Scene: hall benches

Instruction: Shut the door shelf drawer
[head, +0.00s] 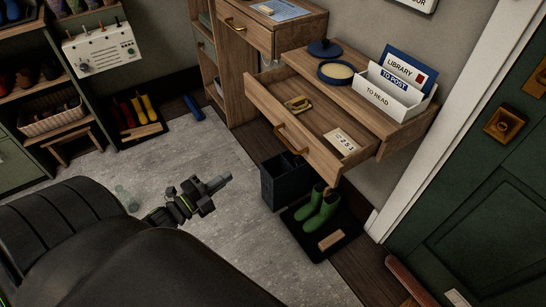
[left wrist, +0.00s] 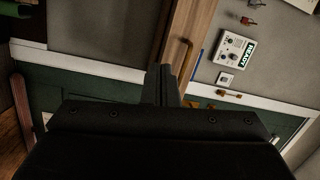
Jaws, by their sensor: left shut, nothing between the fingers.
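The door shelf drawer (head: 300,136) is wooden and pulled well out from under the wooden shelf (head: 401,124) beside the green door. A brass-coloured handle (head: 286,137) is on its front. Inside lie a yellow object (head: 298,103) and a card marked 251 (head: 342,141). My left gripper (head: 222,181) is shut and empty, to the left of the drawer and apart from it. In the left wrist view the shut fingers (left wrist: 167,86) point towards a wooden front with a handle (left wrist: 185,58); I cannot tell for sure which front it is. My right gripper is not in view.
On the shelf stand a letter holder (head: 395,92) and a blue dish (head: 335,71). Below the drawer are a dark bin (head: 283,181) and green boots (head: 320,208) on a black tray. Another drawer (head: 246,30) is further back. The green door (head: 480,190) is at right. Grey carpet lies open at left.

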